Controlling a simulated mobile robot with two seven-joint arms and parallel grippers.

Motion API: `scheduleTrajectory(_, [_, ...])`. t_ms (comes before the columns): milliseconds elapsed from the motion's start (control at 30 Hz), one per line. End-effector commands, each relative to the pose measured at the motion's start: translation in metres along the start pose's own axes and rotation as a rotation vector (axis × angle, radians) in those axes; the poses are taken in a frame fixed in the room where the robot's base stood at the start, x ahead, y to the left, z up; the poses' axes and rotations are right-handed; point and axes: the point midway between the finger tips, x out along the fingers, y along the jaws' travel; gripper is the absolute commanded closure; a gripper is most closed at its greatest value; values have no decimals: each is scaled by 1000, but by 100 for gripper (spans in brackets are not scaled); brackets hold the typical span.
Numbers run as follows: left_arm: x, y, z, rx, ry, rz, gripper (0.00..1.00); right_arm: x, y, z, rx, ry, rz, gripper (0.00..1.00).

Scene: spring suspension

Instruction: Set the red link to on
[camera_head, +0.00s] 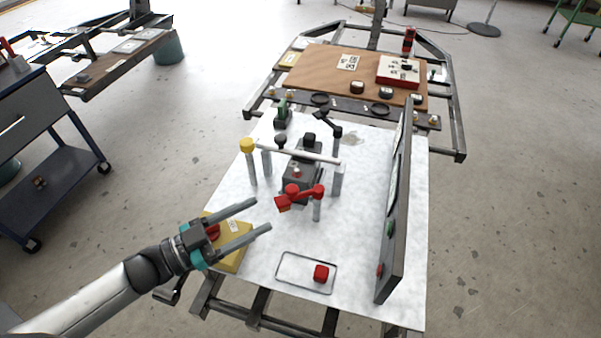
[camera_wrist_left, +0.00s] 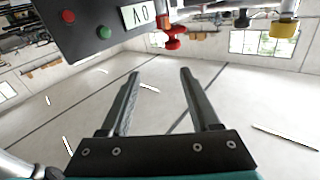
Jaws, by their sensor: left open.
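The red link (camera_head: 301,193), a short red bar with rounded knobs, sits on a grey post near the middle of the white table. In the left wrist view the red link (camera_wrist_left: 173,40) shows near the top edge, beyond my fingertips. I cannot tell its on or off position. My left gripper (camera_head: 262,215) is open and empty, in front and to the left of the red link, apart from it. Its two fingers (camera_wrist_left: 160,74) spread apart with nothing between them in the wrist view. My right gripper is not in view.
A yellow box (camera_head: 236,255) lies beneath my left gripper. An upright panel (camera_head: 396,210) borders the right side.

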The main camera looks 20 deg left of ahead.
Motion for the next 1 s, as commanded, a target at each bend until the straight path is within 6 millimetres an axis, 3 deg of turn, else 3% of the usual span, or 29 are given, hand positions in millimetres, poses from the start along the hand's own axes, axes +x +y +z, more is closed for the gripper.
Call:
scheduleTrajectory(100, [-14,-11,9,-92,-35,-67,37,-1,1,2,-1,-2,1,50])
scheduleTrajectory(267, [-7,-15,11,-111,-38,-82,37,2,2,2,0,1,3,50])
scheduleTrajectory(667, [60,-20,14,-106,-34,-78,37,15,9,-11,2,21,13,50])
scheduleTrajectory(1000, [114,-23,16,-107,-35,-77,37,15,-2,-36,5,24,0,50])
